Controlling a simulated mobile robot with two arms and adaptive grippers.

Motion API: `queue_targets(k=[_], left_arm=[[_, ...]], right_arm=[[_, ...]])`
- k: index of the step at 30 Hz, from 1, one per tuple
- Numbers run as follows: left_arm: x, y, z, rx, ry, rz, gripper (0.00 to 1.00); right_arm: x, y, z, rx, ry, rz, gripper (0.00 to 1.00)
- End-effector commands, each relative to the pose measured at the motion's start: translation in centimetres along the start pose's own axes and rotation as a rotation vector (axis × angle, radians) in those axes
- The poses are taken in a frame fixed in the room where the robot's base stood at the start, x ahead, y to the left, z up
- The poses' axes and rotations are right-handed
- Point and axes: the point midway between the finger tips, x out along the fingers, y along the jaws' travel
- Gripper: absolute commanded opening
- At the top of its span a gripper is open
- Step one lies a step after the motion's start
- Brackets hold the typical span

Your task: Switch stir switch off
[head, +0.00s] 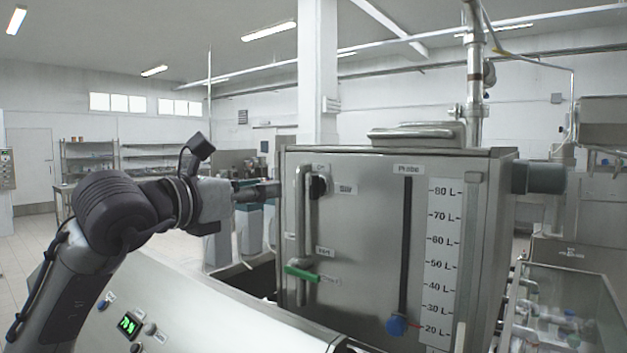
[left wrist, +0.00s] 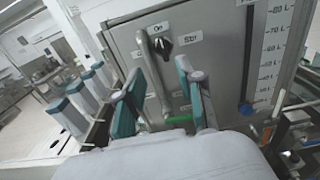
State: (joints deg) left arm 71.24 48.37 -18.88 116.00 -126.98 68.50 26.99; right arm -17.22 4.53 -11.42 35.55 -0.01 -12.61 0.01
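The stir switch (head: 319,186) is a black rotary knob on the front of a steel tank, left of the "Stir" label and just below the "On" label. It also shows in the left wrist view (left wrist: 161,46). I cannot tell its exact setting. My left gripper (head: 268,190) reaches in from the left at about the knob's height, beside the tank's left edge. In the left wrist view my left gripper (left wrist: 158,76) has its teal-padded fingers spread with nothing between them. The knob appears beyond the fingertips, apart from them. My right gripper is not in view.
A vertical steel pipe (head: 304,215) runs just left of the knob, with a green lever handle (head: 302,274) below. A probe slot with a blue knob (head: 396,326) and a litre scale (head: 441,260) are further right. A sloping control panel (head: 215,315) lies in front.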

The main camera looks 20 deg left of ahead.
Motion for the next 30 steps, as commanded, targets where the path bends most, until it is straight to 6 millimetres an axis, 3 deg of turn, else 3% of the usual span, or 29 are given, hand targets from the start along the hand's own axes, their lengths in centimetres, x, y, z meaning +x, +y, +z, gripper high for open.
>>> queue_targets(k=[5,16,22,30], left_arm=[[3.4,-0.2,0.4,-0.005,0.005,-0.007,0.38],[10.7,-0.3,0.3,-0.002,0.003,-0.008,0.38],[12.6,-0.3,0.1,-0.001,0.002,-0.007,0.38],[12.9,-0.3,-0.1,0.000,0.000,-0.007,0.38]], right_arm=[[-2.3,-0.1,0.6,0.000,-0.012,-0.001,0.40],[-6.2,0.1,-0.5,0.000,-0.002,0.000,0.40],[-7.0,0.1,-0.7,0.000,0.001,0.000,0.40],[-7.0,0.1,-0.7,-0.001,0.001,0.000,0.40]])
